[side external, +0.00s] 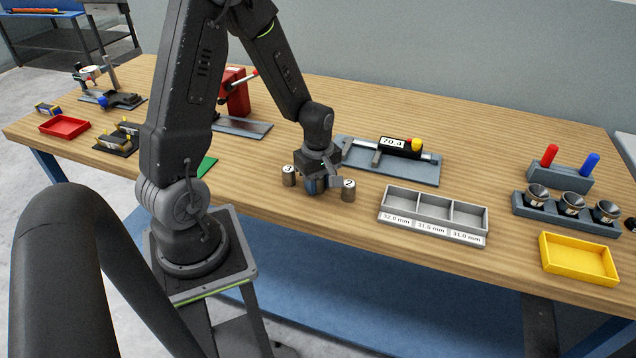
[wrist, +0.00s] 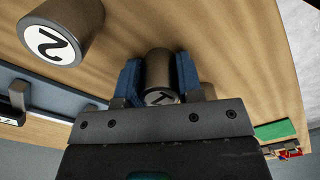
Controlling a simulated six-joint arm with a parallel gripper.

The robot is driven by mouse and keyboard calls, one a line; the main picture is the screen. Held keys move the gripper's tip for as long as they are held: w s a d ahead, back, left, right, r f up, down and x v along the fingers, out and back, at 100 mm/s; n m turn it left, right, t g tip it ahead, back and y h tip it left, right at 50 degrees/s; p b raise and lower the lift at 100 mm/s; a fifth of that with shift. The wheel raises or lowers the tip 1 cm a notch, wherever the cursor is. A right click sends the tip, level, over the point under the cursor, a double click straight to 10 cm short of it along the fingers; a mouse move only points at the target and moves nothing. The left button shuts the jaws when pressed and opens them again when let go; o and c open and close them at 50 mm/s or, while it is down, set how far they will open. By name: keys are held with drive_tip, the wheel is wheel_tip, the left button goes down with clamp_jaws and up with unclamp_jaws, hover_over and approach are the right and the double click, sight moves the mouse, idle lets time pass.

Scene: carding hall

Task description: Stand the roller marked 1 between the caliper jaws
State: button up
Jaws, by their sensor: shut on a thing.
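My gripper (side external: 318,184) points down over the bench, between the two other rollers. In the wrist view its blue fingers (wrist: 158,72) are shut on the grey roller marked 1 (wrist: 160,70). In the side view that roller is hidden by the gripper; I cannot tell whether it touches the bench. The caliper (side external: 402,148) lies on a grey-blue plate (side external: 425,174) behind and right of my gripper, its display reading 70.4. Its jaws (side external: 377,157) stand apart at its left part, with nothing seen between them. Part of the caliper shows at left in the wrist view (wrist: 18,95).
Roller 3 (side external: 289,177) stands close left of my gripper and roller 2 (side external: 348,191) close right. A grey tray (side external: 434,221) with three labelled compartments lies to the right. A yellow tray (side external: 579,261) and a rack of dark cups (side external: 566,211) are farther right.

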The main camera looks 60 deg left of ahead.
drive_tip(key=shift+r, duration=0.15)
wheel_tip(320, 180, up, 4)
drive_tip(key=shift+a+r, duration=0.1)
drive_tip(key=shift+r, duration=0.05)
drive_tip(key=shift+c, duration=0.2)
drive_tip(key=s+a+r, duration=0.6)
drive_tip(key=s+a, duration=0.1)
drive_tip(key=s, duration=0.1)
drive_tip(key=w+a+r, duration=0.1)
drive_tip(key=w+a, duration=0.2)
drive_tip(key=w, duration=0.4)
drive_tip(key=w+a, duration=0.3)
drive_tip(key=w, duration=0.4)
hover_over(361, 158)
drive_tip(key=f, duration=0.6)
drive_tip(key=shift+s+a, duration=0.35)
drive_tip(key=shift+w+d+f, duration=0.25)
drive_tip(key=shift+w+f, duration=0.05)
drive_tip(key=shift+w, duration=0.05)
drive_tip(key=shift+f, duration=1.95)
drive_tip(key=shift+f, duration=0.1)
